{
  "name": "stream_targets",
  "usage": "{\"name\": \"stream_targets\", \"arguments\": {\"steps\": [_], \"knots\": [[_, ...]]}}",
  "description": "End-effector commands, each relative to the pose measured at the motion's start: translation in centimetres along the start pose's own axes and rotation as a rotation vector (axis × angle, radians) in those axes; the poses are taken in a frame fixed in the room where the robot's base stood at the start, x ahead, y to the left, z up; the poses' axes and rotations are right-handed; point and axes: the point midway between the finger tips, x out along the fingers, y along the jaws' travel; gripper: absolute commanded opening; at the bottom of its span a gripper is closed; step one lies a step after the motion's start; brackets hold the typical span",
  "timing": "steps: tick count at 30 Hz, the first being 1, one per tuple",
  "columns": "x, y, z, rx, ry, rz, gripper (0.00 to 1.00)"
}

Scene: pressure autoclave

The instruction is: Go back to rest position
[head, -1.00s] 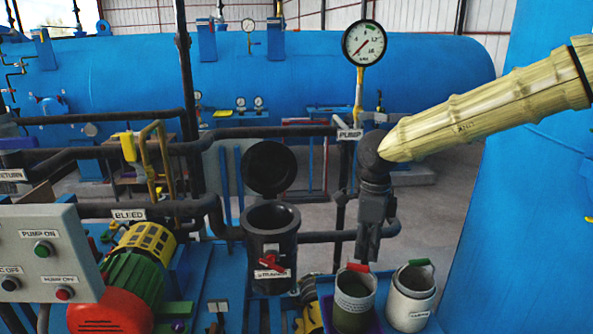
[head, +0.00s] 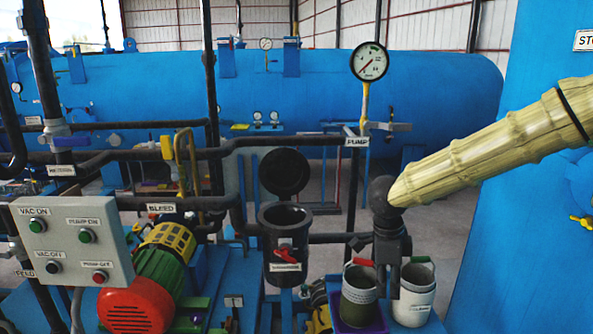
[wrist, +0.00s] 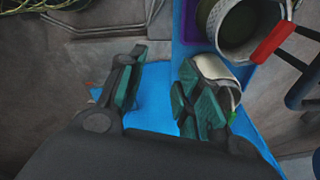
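My gripper (head: 388,275) hangs from my arm, pointing down, just left of and partly in front of the white bucket (head: 415,295) in the head view. In the wrist view my gripper (wrist: 157,95) shows its two green-padded fingers apart, with nothing between them but the blue base (wrist: 150,80) below. The white bucket (wrist: 212,70) is partly hidden behind the right finger. The grey-green bucket (head: 358,300) with a red handle grip stands beside it; it also shows in the wrist view (wrist: 238,50).
A black strainer pot (head: 283,240) with its lid raised stands left of my gripper. The control panel (head: 72,240), red-green pump motor (head: 140,290), pipes and pressure gauge (head: 369,61) are around it. Large blue vessels stand behind (head: 330,90) and at right (head: 510,200).

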Motion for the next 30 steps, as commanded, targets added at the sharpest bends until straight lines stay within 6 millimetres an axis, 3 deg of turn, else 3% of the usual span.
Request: {"name": "stream_targets", "arguments": {"steps": [8, 17, 23, 30], "knots": [[6.7, 0.3, -2.0, -0.117, 0.133, -0.055, 0.34], [17.6, 2.0, -4.7, -0.414, 0.309, -0.147, 0.34], [24.1, 4.7, -5.5, -0.657, 0.364, -0.189, 0.34], [31.1, 9.9, -5.6, -0.970, 0.353, -0.210, 0.34]]}}
